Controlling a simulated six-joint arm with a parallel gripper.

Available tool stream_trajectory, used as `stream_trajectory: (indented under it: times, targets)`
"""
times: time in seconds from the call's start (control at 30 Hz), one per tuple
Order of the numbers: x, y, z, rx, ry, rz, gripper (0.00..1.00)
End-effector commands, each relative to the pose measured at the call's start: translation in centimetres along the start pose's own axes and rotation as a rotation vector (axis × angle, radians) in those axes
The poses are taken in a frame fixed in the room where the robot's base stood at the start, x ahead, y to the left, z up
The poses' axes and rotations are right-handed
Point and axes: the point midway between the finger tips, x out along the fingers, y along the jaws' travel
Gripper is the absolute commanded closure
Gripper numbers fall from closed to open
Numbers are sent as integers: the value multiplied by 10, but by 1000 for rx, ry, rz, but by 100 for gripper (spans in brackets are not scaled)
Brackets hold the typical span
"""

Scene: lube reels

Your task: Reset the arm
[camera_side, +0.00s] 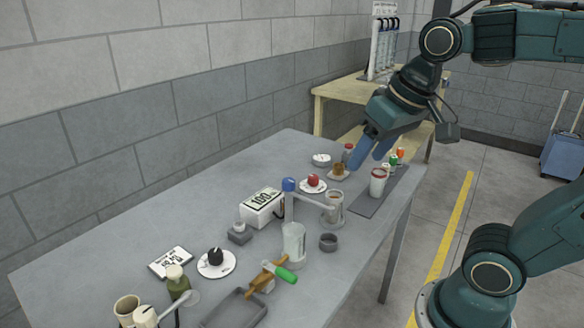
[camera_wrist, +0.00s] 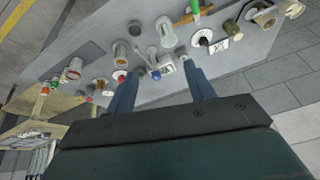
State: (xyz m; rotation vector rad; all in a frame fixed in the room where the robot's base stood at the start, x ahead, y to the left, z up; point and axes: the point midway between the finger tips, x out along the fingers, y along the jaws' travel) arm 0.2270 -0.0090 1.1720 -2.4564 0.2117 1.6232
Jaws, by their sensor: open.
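My gripper (camera_side: 371,152) is open, with its two blue fingers apart, above the far end of the grey table (camera_side: 130,243). In the side view its fingers point down near a small brown piece on a light base (camera_side: 339,172) and a cup with a red rim (camera_side: 378,182). I cannot tell from this view whether a finger touches anything. In the wrist view the two fingers (camera_wrist: 162,95) stand wide apart with nothing held between them.
The table also holds a boxed display (camera_side: 263,207), a red knob on a white disc (camera_side: 313,184), a blue-topped stand (camera_side: 289,186), glass jars, and a green-handled tool (camera_side: 283,274) near the front. A wooden bench (camera_side: 340,92) stands behind. The table's left rear area is clear.

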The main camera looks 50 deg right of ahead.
Motion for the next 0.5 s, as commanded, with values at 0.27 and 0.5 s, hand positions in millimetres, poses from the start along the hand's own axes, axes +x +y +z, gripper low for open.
stream_trajectory:
  times: [0.27,0.5]
  targets:
    - [4,4,46,-188,71,-22,47]
    - [7,5,57,-239,89,-26,47]
